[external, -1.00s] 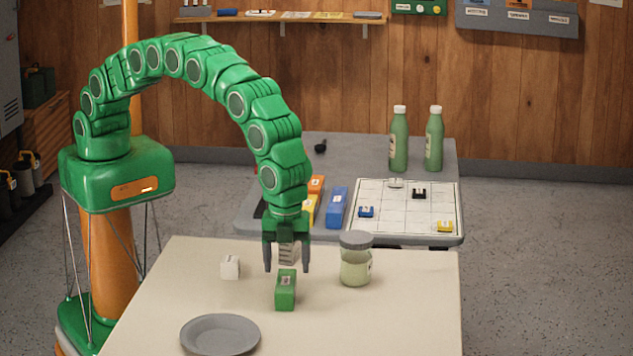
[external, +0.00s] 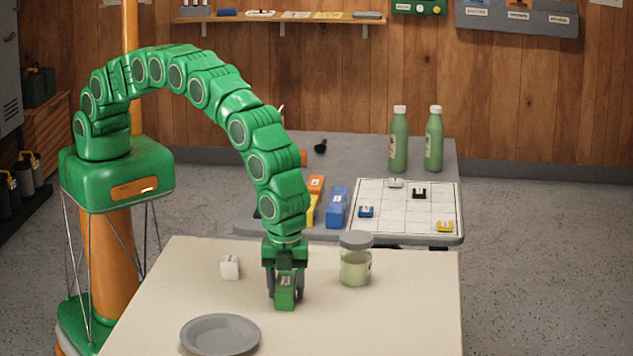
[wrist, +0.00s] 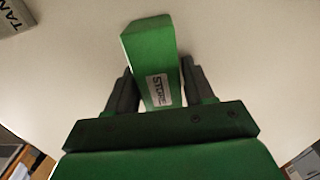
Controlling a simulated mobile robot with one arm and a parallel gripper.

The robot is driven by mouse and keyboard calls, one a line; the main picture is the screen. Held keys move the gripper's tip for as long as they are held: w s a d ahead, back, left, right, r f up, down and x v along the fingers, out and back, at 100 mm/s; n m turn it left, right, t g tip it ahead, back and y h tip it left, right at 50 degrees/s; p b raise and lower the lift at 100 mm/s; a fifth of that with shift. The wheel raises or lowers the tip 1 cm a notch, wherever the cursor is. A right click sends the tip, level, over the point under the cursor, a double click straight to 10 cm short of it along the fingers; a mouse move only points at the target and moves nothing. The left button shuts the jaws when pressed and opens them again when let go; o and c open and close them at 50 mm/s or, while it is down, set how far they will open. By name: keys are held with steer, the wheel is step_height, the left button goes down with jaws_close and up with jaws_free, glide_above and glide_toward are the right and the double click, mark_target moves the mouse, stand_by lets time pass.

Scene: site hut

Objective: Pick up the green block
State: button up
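The green block (external: 285,291) stands upright on the pale table and has a small white label. My gripper (external: 285,296) is lowered over it, with one dark finger on each side. In the wrist view the block (wrist: 150,60) shows its label and rises between the two fingers (wrist: 155,88). The fingers are close to its sides. I cannot tell whether both touch it. The block shows no clear lift off the table.
A white block (external: 230,267) stands left of my gripper. A lidded jar (external: 356,262) stands close on the right. A grey plate (external: 220,334) lies at the front left. The table's right front is clear. Behind is a grey table (external: 380,160) with bottles and coloured blocks.

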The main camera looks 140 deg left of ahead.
mark_target(285, 280)
steer(key=c, duration=0.7)
step_height(285, 280, up, 4)
steer(key=shift+f, duration=0.25)
steer(key=shift+s+r, duration=0.15)
steer(key=shift+s, duration=0.05)
steer(key=s+d+r, duration=0.1)
steer(key=s+r, duration=0.8)
steer(key=s, duration=0.4)
steer(key=shift+s+d, duration=0.2)
steer(key=shift+s, duration=0.05)
